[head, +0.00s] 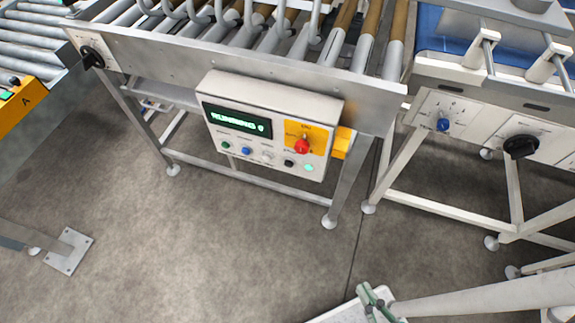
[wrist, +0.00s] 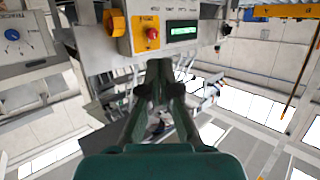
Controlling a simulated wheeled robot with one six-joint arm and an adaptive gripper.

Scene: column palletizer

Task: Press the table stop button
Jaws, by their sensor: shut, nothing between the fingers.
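A white control box (head: 265,125) hangs on the front of the roller table and its green display reads "RUNNING". A red button (head: 302,146) sits on a yellow plate at the box's right side. The red button also shows in the wrist view (wrist: 152,34), top centre, beyond my fingertips. My gripper (wrist: 160,68) is shut and empty, pointing toward the box with a gap between. In the head view my gripper (head: 371,298) is at the bottom, low and right of the box, partly cut off by the frame edge.
Small green, blue, white and black buttons (head: 245,151) line the box's lower edge. A roller table (head: 240,55) stands above. A neighbouring white frame at right carries a blue knob (head: 443,125) and a black knob (head: 521,146). The floor (head: 200,240) in front is clear.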

